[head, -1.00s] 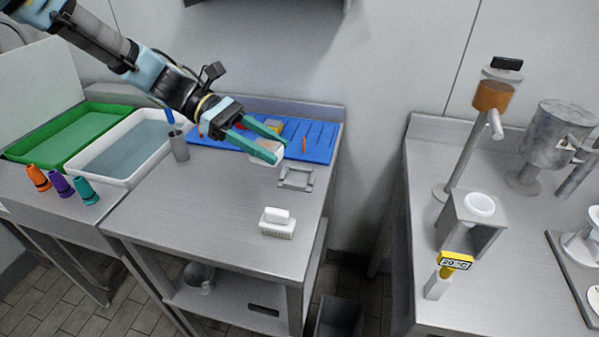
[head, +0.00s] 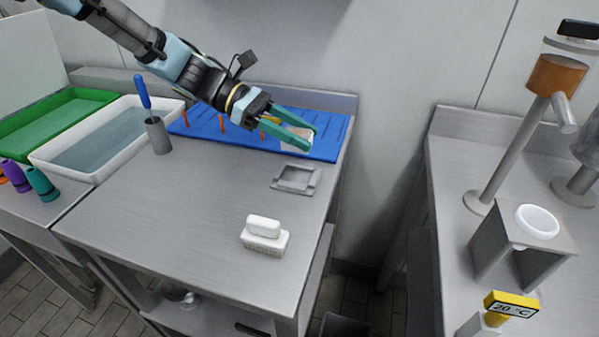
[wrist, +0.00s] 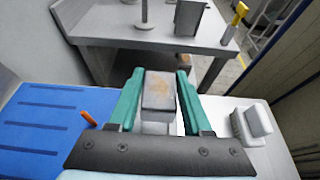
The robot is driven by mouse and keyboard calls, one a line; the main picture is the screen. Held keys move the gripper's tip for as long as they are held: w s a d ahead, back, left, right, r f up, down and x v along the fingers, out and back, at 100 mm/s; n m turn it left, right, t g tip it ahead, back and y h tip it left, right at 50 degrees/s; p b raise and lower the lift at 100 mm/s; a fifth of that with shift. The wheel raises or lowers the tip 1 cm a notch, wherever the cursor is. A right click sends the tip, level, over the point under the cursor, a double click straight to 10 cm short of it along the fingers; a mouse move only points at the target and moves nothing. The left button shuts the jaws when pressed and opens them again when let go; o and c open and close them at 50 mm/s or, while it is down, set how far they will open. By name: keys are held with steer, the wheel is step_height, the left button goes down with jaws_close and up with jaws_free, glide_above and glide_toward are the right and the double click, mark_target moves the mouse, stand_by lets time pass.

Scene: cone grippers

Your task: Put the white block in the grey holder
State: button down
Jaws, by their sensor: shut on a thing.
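The white block (head: 297,136), whitish with tan marks on its face, is between the teal fingers of my gripper (head: 307,141). It also shows in the wrist view (wrist: 158,92), between the two fingers of my gripper (wrist: 160,73). My gripper is shut on it, over the right part of the blue mat in the head view; its exact height is unclear. The grey holder (head: 297,180), a low shallow frame, lies on the steel table in front of the mat, just below the block in the picture. I cannot make out the holder in the wrist view.
A white brush (head: 265,238) stands on the steel table (head: 180,215) in front of the holder. The blue mat (head: 330,125) carries orange pegs (head: 223,122). A grey cup with a blue-handled tool (head: 158,137) stands left. Bare table lies between cup and brush.

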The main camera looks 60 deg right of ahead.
mark_target(299, 178)
step_height(299, 178, down, 8)
steer(key=shift+r+p, duration=0.1)
steer(key=shift+p, duration=0.7)
steer(key=shift+c, duration=1.7)
jaws_free()
